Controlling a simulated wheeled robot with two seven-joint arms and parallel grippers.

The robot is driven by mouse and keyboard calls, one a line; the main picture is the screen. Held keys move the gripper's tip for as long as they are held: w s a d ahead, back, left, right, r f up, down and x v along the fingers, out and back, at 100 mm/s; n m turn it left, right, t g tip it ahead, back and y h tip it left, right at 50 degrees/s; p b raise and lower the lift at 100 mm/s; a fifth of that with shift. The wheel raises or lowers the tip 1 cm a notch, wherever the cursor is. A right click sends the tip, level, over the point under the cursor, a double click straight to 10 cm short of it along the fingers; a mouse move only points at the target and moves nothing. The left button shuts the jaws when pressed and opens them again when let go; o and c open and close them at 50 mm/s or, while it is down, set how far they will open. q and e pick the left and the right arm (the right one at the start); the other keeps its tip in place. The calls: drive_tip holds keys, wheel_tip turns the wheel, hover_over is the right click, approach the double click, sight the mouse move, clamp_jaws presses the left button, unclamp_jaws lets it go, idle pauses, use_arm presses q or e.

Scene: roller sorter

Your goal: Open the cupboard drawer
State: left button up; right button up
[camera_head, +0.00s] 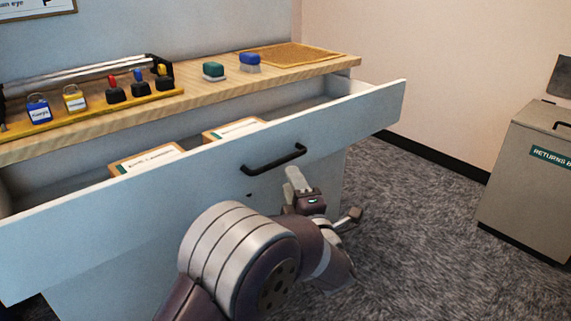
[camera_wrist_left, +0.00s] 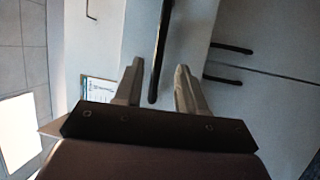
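The cupboard drawer (camera_head: 110,215) is pulled well out, with its inside showing from above. Its black bar handle (camera_head: 273,160) is on the white front panel. My left gripper (camera_head: 323,196) is open in front of the panel, just below and right of the handle in the head view. In the left wrist view the handle (camera_wrist_left: 160,45) runs between the two spread fingers (camera_wrist_left: 158,75), with a gap on each side. I see no contact, though depth is hard to judge. My right gripper is not in view.
Two labelled boxes (camera_head: 146,158) (camera_head: 234,129) lie in the drawer. A grey returns bin (camera_head: 525,185) stands at right. Carpet (camera_head: 420,220) between is clear.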

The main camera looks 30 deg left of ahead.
use_arm(q)
drive_tip(key=v, duration=0.6)
drive_tip(key=shift+p, duration=0.45)
